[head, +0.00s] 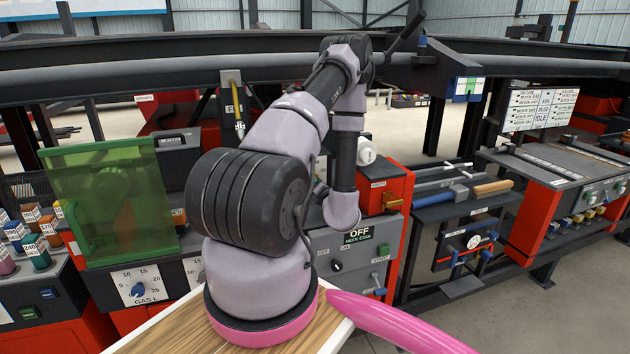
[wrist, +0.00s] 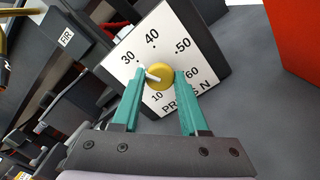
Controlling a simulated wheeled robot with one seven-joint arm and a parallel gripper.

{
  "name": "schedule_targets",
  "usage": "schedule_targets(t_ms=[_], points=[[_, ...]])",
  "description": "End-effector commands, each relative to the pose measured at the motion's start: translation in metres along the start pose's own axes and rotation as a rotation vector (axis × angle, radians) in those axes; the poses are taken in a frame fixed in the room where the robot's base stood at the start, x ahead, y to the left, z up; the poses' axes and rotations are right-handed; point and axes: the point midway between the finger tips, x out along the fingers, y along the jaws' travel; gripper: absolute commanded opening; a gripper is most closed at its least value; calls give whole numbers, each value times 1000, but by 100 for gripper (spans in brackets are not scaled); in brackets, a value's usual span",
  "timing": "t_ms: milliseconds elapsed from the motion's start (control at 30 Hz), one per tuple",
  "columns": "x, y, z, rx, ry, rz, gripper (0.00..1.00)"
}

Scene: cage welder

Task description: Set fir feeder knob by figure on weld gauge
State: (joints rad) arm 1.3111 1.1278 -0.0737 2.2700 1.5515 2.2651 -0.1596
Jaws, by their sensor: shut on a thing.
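In the wrist view a yellow round knob (wrist: 161,78) sits on a white dial plate (wrist: 185,40) marked PRESS N, with figures 10, 30, 40, 50 and 60 showing. Its white pointer aims left and slightly up, about toward 30. My gripper (wrist: 158,74) has its two teal fingers on either side of the knob, shut on it. The left finger hides part of the scale. A FIR label (wrist: 66,40) is on a dark part at the upper left. In the head view my arm hides the gripper and this knob. I cannot tell which instrument is the weld gauge.
In the head view a GAS L dial (head: 139,284) with a blue knob and a green screen (head: 112,198) stand at left. A round white gauge (head: 473,241) is on the right-hand stand. A red wall (wrist: 299,35) is near in the wrist view.

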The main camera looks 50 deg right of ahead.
Motion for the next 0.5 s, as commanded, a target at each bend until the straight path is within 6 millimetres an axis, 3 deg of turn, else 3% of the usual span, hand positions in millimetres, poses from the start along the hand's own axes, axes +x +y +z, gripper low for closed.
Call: schedule_targets(t_ms=[167, 200, 267, 500], points=[[-2, -1, -1, 0, 3, -4, 0], [-2, -1, -1, 0, 4, -4, 55], [-2, -1, -1, -1, 3, -4, 74], [-1, 0, -1, -1, 2, -2, 74]])
